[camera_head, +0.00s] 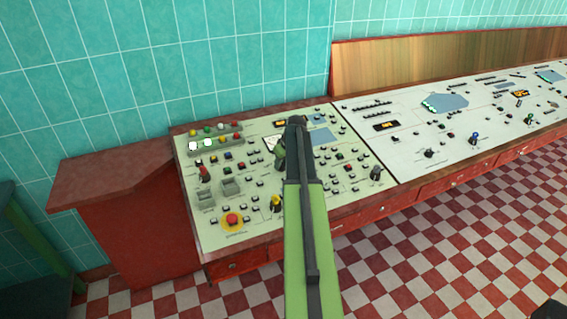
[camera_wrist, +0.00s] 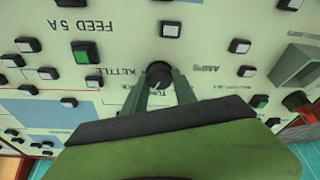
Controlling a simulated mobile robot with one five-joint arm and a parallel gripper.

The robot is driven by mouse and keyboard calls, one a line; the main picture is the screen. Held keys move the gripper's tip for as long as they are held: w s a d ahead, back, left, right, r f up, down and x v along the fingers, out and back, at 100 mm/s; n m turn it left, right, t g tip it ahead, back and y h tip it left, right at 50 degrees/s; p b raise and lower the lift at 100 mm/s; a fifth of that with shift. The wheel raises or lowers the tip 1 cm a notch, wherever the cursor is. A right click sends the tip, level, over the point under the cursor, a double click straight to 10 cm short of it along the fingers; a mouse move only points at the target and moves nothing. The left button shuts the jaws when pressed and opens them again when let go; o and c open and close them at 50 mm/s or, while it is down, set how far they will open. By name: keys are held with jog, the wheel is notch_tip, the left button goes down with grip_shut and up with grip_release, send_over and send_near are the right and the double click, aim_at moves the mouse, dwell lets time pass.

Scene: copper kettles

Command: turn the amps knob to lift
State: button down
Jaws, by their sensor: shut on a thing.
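The black round knob (camera_wrist: 159,74) sits on the pale panel in the wrist view. The word AMPS is printed to its right and KETTLE to its left, both upside down in this view. A pale pointer mark shows on its lower part. The lettering below it is partly covered by my fingers, so I cannot read its settings. My gripper (camera_wrist: 163,88) is shut on the knob, with one green finger on each side. In the head view my gripper (camera_head: 281,152) is down at the console's left panel, and my arm hides the knob there.
The console panel (camera_head: 234,184) carries many buttons close around my gripper. A red stop button (camera_head: 232,218) on a yellow ring and a yellow-topped knob (camera_head: 276,202) stand in front. A grey knob (camera_head: 376,173) is to the right. A second white panel (camera_head: 440,122) continues rightward.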

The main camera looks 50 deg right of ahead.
jog(key=n, duration=0.3)
jog(key=shift+d+n+y, duration=0.1)
jog(key=shift+n+y, duration=0.3)
jog(key=n, duration=0.3)
jog(key=shift+n+y, duration=0.3)
jog(key=shift+n, duration=0.1)
jog(key=n+g, duration=0.1)
jog(key=n, duration=0.3)
jog(key=shift+y+p, duration=0.3)
jog(key=shift+p, duration=0.05)
jog(key=shift+n+g, duration=0.3)
jog(key=shift+n, duration=1.5)
jog(key=c, duration=1)
grip_release()
